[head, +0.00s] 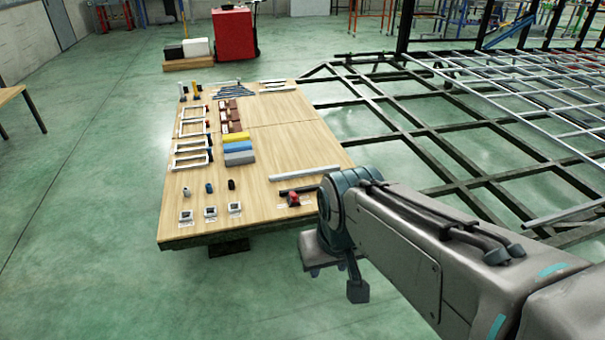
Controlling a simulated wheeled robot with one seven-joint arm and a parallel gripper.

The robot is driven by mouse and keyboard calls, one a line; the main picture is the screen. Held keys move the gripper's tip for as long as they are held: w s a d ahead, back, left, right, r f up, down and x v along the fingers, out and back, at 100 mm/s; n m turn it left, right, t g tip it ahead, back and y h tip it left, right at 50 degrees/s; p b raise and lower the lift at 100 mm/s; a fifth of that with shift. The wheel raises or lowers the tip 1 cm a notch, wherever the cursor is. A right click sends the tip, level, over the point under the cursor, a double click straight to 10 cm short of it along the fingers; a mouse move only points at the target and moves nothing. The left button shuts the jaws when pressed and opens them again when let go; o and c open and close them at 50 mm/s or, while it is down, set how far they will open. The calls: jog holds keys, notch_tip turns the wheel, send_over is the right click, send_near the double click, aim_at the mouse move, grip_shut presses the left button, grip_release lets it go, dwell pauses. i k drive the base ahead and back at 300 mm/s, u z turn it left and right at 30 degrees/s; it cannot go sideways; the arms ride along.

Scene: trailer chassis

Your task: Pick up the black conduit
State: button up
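A thin black bar (296,188), which looks like the black conduit, lies near the right front corner of the wooden table (265,217). It lies between a light grey bar (305,173) and a small red-and-black item (293,198). Its right end is close to my arm's outline in this view, and may be partly hidden. A short black cylinder (231,184) stands farther left on the table. My gripper (327,271) shows at the end of my arm, in front of the table's right front corner and apart from the bar. Its fingers are mostly hidden, so its opening is unclear.
Blocks in brown, yellow, blue and grey (239,158), white frames (192,145) and small square items (210,212) cover the table's left side. The dark chassis frame (400,130) stands right of the table. Green floor (100,270) is clear at front left.

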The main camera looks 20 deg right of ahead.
aim_at(304, 189)
jog(key=z, duration=0.65)
jog(key=i, duration=0.3)
jog(key=z, duration=0.65)
jog(key=i, duration=1.25)
jog(key=u, duration=1.1)
jog(key=i, duration=0.25)
jog(key=u, duration=0.2)
